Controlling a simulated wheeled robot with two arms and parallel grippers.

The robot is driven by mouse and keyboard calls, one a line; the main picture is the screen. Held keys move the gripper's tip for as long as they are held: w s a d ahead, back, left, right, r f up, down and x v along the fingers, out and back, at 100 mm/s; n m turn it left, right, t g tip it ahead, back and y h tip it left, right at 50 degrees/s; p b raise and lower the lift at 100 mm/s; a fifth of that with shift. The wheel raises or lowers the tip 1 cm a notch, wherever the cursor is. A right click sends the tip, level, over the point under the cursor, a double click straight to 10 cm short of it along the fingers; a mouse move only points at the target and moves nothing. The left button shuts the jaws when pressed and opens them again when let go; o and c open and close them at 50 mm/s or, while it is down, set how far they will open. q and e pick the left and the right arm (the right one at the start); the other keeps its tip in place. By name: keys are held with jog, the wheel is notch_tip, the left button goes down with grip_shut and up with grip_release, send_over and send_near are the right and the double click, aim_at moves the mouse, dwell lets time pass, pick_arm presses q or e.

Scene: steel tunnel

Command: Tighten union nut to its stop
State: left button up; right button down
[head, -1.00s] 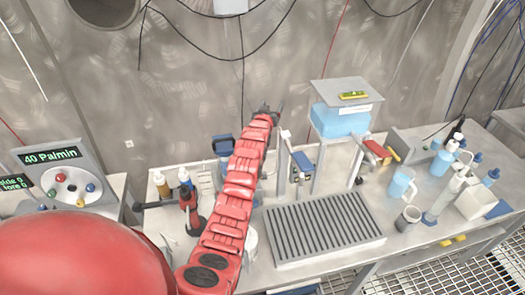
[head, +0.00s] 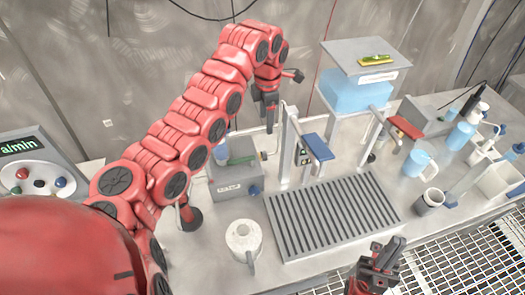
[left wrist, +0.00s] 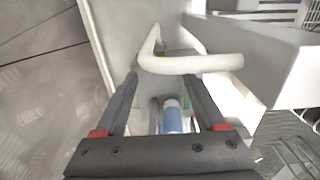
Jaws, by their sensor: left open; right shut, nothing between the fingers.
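I cannot make out the union nut for certain. A small brass-coloured fitting (head: 264,155) with a green part beside it sits at the right side of a grey box (head: 232,183), below my left gripper (head: 267,112). My left gripper points down, open and empty, above the bench behind the drip grate. In the left wrist view a pale bent pipe (left wrist: 190,64) crosses just beyond the open fingers (left wrist: 162,78). A blue cylinder with a white top (left wrist: 172,118) shows between them. My right gripper (head: 388,250) is shut and empty at the bench's front edge.
The slatted grate (head: 330,218) lies on the bench, with a stand with a blue paddle (head: 318,147) behind it. A raised blue tank (head: 357,92) stands behind. Mugs and bottles stand right.

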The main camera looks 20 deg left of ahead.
aim_at(264, 156)
pick_arm(q)
jog(key=f, duration=0.5)
jog(key=f+b, duration=0.1)
jog(key=f, duration=0.4)
jog(key=f+b, duration=0.1)
jog(key=f, duration=0.4)
jog(key=shift+w+a+f, duration=0.1)
jog(key=shift+w+f, duration=0.05)
jog(key=shift+w, duration=0.1)
jog(key=shift+f, duration=0.75)
jog(key=shift+c, duration=0.4)
grip_shut()
jog(key=shift+b, duration=0.3)
